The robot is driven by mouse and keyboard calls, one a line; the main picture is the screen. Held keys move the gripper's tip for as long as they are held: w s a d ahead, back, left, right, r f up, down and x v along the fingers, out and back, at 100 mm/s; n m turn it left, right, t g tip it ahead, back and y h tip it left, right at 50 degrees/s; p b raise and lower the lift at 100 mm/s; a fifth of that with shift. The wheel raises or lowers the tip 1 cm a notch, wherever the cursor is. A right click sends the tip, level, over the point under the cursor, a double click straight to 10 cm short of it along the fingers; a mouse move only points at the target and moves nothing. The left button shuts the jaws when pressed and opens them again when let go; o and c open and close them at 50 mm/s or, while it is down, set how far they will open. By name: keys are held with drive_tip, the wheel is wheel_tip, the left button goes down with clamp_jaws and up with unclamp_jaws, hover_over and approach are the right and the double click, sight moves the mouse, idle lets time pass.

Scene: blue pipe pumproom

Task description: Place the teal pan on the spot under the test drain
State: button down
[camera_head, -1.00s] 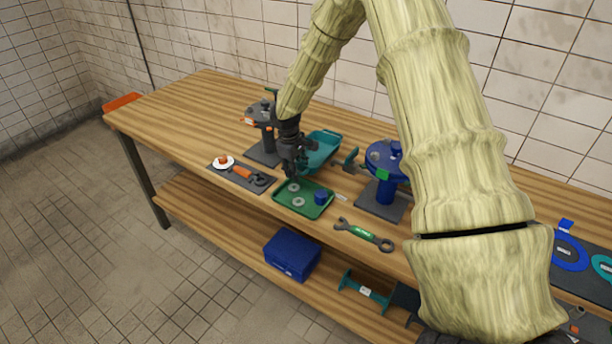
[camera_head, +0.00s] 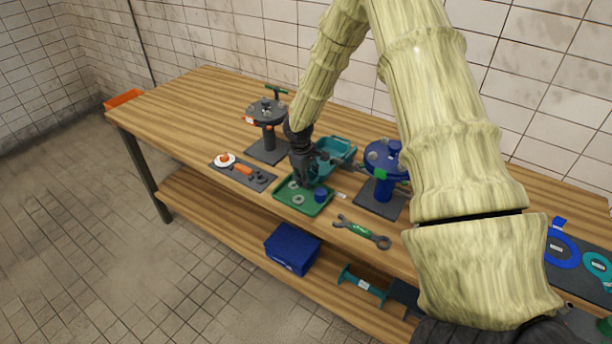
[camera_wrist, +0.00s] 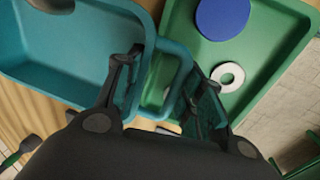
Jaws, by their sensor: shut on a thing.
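The teal pan (camera_head: 338,147) is by the blue flanged stand (camera_head: 383,190), on its left. In the wrist view the pan (camera_wrist: 60,85) fills the left side, with a looped handle at its right end. My gripper (camera_head: 307,178) is shut on that handle; its fingers (camera_wrist: 162,78) lie on both sides of it in the wrist view. My gripper hides part of the pan in the head view. I cannot tell whether the pan touches the bench. The test drain and the spot under it cannot be made out for certain.
A green tray (camera_head: 291,202) with washers and a blue cap (camera_head: 320,195) lies just in front. A grey flanged stand (camera_head: 268,138) is to the left. A wrench (camera_head: 362,232) lies at the front edge.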

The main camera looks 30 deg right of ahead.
drive_tip(key=shift+f, duration=0.2)
drive_tip(key=shift+f, duration=0.2)
drive_tip(key=shift+f+b, duration=0.15)
drive_tip(key=shift+b, duration=0.15)
drive_tip(key=c, duration=0.9)
unclamp_jaws()
drive_tip(key=shift+s+f, duration=0.1)
drive_tip(key=shift+c, duration=0.2)
drive_tip(key=shift+o, duration=0.2)
drive_tip(key=shift+r+p, duration=0.3)
drive_tip(key=shift+r, duration=0.5)
wheel_tip(320, 180, up, 12)
drive_tip(key=a+b, duration=0.2)
drive_tip(key=b, duration=0.1)
drive_tip(key=shift+s+f, duration=0.25)
drive_tip(key=shift+s, duration=0.1)
